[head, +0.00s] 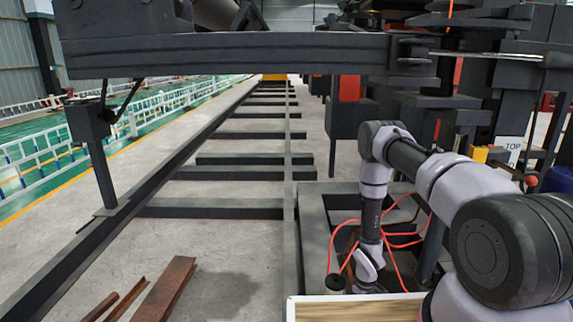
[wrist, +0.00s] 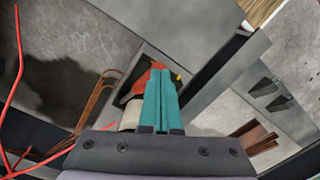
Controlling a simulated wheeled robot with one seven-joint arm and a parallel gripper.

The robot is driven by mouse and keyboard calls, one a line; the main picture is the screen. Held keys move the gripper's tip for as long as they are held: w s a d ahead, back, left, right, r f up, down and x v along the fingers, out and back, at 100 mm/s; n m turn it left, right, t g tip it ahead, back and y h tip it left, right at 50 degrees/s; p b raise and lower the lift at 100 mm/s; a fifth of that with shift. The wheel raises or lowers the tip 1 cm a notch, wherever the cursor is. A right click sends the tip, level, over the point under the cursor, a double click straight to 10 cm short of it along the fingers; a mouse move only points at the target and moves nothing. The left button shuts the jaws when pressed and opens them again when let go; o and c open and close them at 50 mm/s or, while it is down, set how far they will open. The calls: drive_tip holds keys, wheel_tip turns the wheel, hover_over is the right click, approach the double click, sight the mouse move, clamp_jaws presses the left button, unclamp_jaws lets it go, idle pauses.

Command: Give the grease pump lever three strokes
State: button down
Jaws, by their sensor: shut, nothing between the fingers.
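In the wrist view my gripper (wrist: 158,78) shows as two teal fingers lying together, with nothing between them. An orange-red part (wrist: 137,85) with a small yellow tip (wrist: 178,77) sits just behind the fingertips. Whether it belongs to the grease pump lever, and whether the fingers touch it, I cannot tell. A cream cylinder (wrist: 130,117) is partly hidden beside the fingers. In the head view a small cylinder (head: 335,284) stands left of my lowered wrist; my fingers are hidden there. No lever is clearly identifiable.
Red hoses (head: 398,240) loop around my arm, inside a dark steel frame (head: 315,235). A pale board edge (head: 355,297) lies in front. Rusty bars (head: 165,290) lie on the floor at left. A red-knobbed rod (head: 531,181) is at right. A dark beam (head: 230,55) crosses above.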

drive_tip(key=shift+s+f, duration=0.4)
drive_tip(key=shift+f, duration=0.15)
drive_tip(key=shift+s+f, duration=0.4)
drive_tip(key=shift+f, duration=0.2)
drive_tip(key=shift+s+f, duration=0.35)
drive_tip(key=shift+f, duration=0.25)
